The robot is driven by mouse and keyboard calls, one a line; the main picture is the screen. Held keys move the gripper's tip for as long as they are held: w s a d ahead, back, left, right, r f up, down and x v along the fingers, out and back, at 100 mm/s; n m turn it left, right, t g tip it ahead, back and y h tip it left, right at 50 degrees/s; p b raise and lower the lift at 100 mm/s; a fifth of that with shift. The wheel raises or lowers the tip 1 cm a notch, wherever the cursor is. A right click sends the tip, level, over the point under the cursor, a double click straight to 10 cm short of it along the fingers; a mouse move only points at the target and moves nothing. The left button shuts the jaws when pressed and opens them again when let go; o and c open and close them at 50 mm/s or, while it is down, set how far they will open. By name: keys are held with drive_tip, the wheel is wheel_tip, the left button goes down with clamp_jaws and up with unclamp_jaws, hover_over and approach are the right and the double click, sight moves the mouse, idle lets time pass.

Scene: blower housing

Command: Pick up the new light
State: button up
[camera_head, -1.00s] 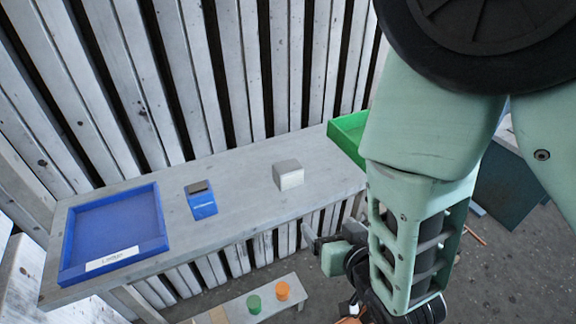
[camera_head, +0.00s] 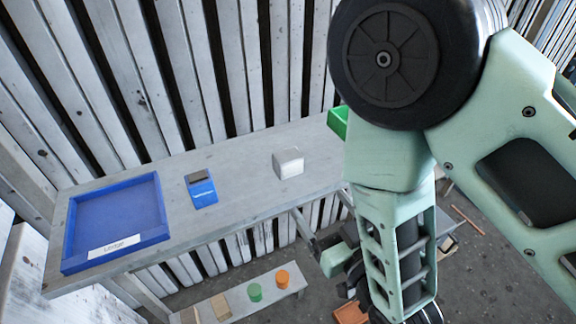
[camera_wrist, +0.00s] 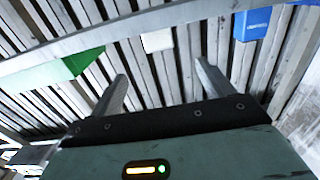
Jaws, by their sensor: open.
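My gripper (camera_wrist: 162,82) is open and empty, its two fingers apart in the wrist view. In the head view it is mostly hidden behind my arm, below the bench's front edge. On the grey bench stand a small white-grey box (camera_head: 289,163) and a blue box with a dark top (camera_head: 201,189). I cannot tell which, if either, is the new light. The white box (camera_wrist: 157,42) shows beyond and between my fingertips in the wrist view, and the blue box (camera_wrist: 253,24) lies to the right. Neither touches my gripper.
A blue tray with a white label (camera_head: 113,244) is at the bench's left end. A green tray (camera_head: 338,122) is at its right end, partly behind my arm. A lower bench holds a green cylinder (camera_head: 255,292) and an orange one (camera_head: 283,279). A slatted wall stands behind.

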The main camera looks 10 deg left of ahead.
sight(290, 157)
drive_tip(key=x, duration=0.5)
drive_tip(key=r+x, duration=0.1)
drive_tip(key=x, duration=0.3)
drive_tip(key=b+x, duration=0.1)
drive_tip(key=x, duration=0.4)
drive_tip(key=shift+w+r, duration=0.2)
drive_tip(key=shift+w, duration=0.15)
drive_tip(key=shift+w+a+f, duration=0.1)
drive_tip(key=shift+w+a, duration=0.25)
drive_tip(key=shift+w, duration=0.05)
drive_tip(key=c, duration=1.1)
